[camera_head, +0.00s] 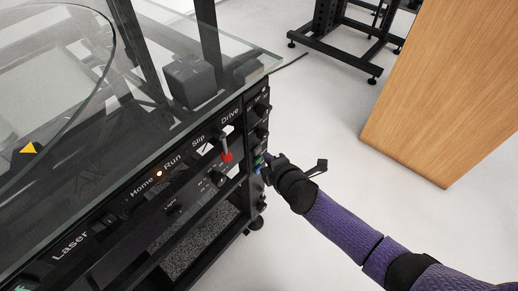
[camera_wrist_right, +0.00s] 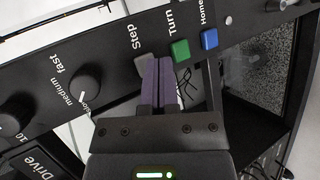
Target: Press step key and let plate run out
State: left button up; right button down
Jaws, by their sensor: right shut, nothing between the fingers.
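The grey Step key (camera_wrist_right: 143,62) is on the black front panel in the right wrist view, under the word "Step", beside the green Turn key (camera_wrist_right: 180,50) and blue Home key (camera_wrist_right: 210,40). My right gripper (camera_wrist_right: 158,62) is shut and empty; its purple fingertips overlap the Step key and partly hide it. I cannot tell whether they touch it. In the head view the right gripper (camera_head: 265,165) is at the right end of the panel. The round plate (camera_head: 112,45) shows only by its edge at upper left. My left gripper is not in view.
An orange light (camera_head: 159,173) glows beside "Run". A dark knob (camera_wrist_right: 85,82) marked with speeds is nearby. A wooden panel (camera_head: 435,90) stands at right, with open floor between.

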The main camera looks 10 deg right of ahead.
jog(key=s+d+p, duration=0.1)
jog(key=s, duration=0.1)
jog(key=s+d+p, duration=0.1)
jog(key=s+d, duration=0.1)
dwell(0.4)
dwell(0.4)
